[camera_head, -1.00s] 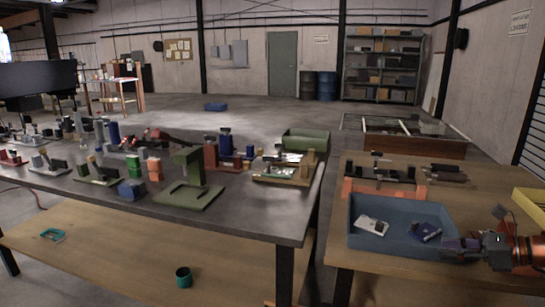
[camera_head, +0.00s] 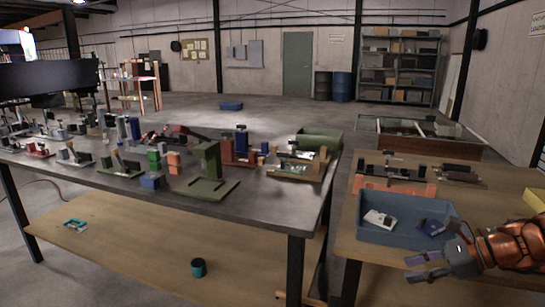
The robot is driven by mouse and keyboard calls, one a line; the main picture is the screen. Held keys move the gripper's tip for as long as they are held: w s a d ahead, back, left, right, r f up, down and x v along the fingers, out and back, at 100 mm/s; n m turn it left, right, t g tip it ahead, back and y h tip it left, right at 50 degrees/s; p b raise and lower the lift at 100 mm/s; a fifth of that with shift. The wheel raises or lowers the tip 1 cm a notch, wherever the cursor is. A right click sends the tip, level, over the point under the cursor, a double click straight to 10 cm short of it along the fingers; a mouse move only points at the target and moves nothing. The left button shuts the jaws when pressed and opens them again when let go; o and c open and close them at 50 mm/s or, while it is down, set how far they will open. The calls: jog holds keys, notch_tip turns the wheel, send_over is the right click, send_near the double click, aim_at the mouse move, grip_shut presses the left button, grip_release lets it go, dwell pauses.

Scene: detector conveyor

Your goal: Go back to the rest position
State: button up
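My gripper (camera_head: 409,270) is at the lower right, at the end of my orange and black arm. Its two fingers point left and stand apart, with nothing between them. In the picture it lies just below the front edge of the blue tray (camera_head: 385,236). The tray sits on the right wooden table (camera_head: 347,228). A white part (camera_head: 380,219) and a dark blue part (camera_head: 431,227) lie in the tray. My arm runs off the right edge of the picture.
A long dark-topped table (camera_head: 255,212) on the left carries several fixtures and parts, including a green stand (camera_head: 206,170). A narrow gap separates the tables. An orange fixture (camera_head: 394,184) stands behind the tray; a yellow bin (camera_head: 535,199) is at the right edge.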

jog(key=s+a+f+n+g+h, duration=0.2)
jog(key=s+a+n+g, duration=0.1)
jog(key=s+a+n, duration=0.4)
jog(key=s+a+f+n+g+h, duration=0.1)
jog(key=s+a+f+n+g, duration=0.3)
jog(key=a, duration=0.6)
jog(key=s+f+n+g+h, duration=0.15)
jog(key=s+n+h, duration=0.55)
jog(key=s+n, duration=0.7)
notch_tip(320, 180, up, 20)
jog(key=s+m+t+p, duration=0.1)
jog(key=s+m+p, duration=0.2)
jog(key=p, duration=1.6)
jog(key=shift+r, duration=0.15)
jog(key=shift+a, duration=0.1)
